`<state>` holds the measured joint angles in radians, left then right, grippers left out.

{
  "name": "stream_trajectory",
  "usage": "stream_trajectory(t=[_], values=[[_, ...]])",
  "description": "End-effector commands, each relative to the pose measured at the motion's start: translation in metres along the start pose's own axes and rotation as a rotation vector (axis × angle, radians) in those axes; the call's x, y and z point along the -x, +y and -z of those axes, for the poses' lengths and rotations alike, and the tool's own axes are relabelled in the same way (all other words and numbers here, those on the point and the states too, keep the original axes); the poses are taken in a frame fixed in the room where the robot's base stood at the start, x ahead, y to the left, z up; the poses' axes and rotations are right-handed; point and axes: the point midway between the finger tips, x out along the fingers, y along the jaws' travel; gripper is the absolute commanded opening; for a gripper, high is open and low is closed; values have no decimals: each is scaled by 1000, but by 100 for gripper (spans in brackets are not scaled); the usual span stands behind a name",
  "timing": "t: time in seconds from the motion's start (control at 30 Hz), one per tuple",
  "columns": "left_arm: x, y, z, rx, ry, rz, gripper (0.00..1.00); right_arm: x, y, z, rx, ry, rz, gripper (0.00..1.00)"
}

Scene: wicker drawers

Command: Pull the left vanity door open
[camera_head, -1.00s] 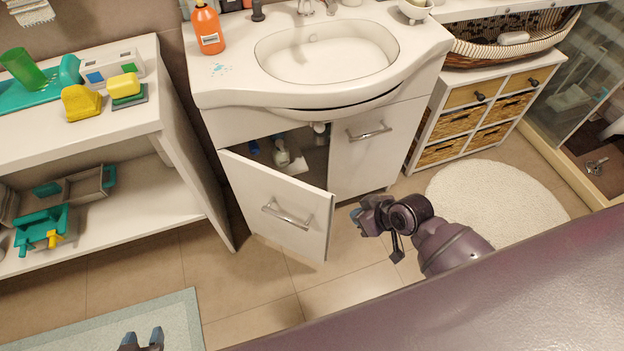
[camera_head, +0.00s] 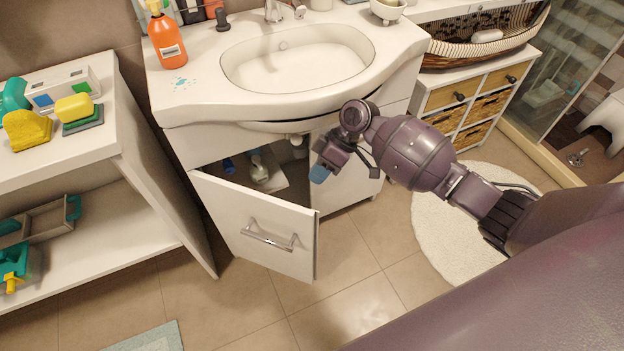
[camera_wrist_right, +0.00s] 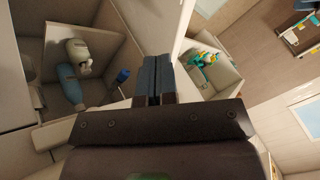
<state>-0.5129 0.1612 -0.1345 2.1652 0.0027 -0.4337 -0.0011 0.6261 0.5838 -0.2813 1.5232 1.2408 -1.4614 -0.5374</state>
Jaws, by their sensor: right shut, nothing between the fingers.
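The white left vanity door (camera_head: 222,215) stands part-way open, swung out from the cabinet under the sink, with a metal bar handle (camera_head: 268,237) on its front. My right gripper (camera_head: 319,172) is shut and empty. In the head view its fingertips appear just above the door's free upper corner, beside the cabinet opening; contact with the door cannot be told. The shut fingers (camera_wrist_right: 157,78) also show in the right wrist view, with the open cabinet and its bottles to their left. The right vanity door (camera_head: 345,190) is partly hidden by my right arm. My left gripper is out of view.
Bottles (camera_head: 259,168) stand inside the cabinet. A wicker-drawer unit (camera_head: 437,97) and a round white rug (camera_head: 440,240) lie to the right. The tiled floor before the door is clear.

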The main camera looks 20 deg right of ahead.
Motion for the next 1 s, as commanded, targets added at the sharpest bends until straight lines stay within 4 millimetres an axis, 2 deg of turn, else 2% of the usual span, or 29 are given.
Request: stream_trajectory(t=[0.03,0.2,0.5,0.67,1.0], values=[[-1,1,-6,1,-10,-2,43,-12,0,-2,-3,-2,6,0],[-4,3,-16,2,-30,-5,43,-42,0,-3,-5,-3,6,0],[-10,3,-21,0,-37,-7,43,-79,0,-2,-4,-2,2,0],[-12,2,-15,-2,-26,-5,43,-86,0,-1,-3,-1,0,0],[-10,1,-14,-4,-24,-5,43,-86,0,-1,-2,0,-2,0]])
